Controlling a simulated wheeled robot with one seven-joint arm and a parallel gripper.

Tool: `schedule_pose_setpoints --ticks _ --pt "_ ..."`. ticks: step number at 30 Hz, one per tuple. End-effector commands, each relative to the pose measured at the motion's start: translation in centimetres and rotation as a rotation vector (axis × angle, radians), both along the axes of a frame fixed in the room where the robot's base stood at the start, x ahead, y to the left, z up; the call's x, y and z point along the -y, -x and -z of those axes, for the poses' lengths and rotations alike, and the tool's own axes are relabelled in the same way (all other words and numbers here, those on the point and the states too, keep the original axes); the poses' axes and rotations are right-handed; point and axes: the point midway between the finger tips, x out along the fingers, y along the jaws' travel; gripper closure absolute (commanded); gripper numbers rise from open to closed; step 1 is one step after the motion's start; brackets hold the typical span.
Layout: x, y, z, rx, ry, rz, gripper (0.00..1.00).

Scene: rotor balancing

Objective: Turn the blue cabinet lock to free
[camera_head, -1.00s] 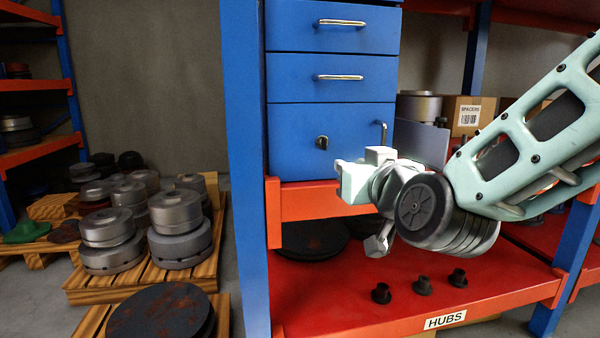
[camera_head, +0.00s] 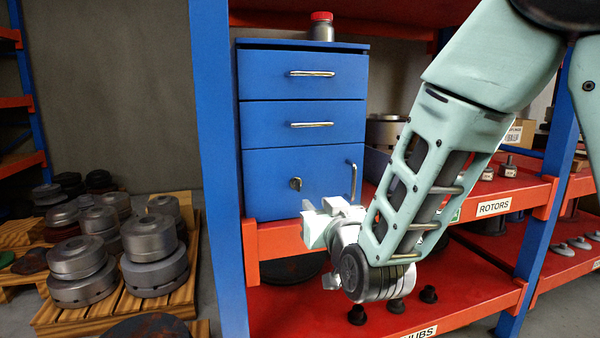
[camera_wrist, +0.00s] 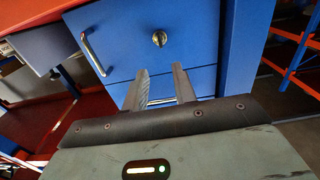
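The blue cabinet (camera_head: 303,110) stands on the red shelf, with two drawers above a door. The lock (camera_head: 295,184) is a small metal knob on the left part of the door. It also shows in the wrist view (camera_wrist: 159,39), above and beyond the fingertips. My gripper (camera_head: 312,212) is in front of the door's lower part, below and slightly right of the lock. In the wrist view my gripper (camera_wrist: 160,80) has its two fingers apart with nothing between them. It is not touching the lock. The lock's exact key angle is too small to tell.
The door's vertical handle (camera_head: 353,182) is right of the lock. A blue post (camera_head: 218,170) stands close to the cabinet's left side. A red-capped jar (camera_head: 321,27) sits on the cabinet. Black hubs (camera_head: 397,305) stand on the lower shelf; rotors (camera_head: 150,250) stand at left.

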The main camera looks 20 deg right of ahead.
Motion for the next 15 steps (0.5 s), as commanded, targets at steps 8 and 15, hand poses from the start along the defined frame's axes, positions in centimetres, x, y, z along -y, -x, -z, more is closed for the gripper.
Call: schedule_pose_setpoints --ticks 8,15 --pt "0.1 -1.1 -0.4 -0.005 0.001 -0.003 0.73" --pt "0.1 -5.5 0.1 0.001 -0.003 -0.004 0.73"
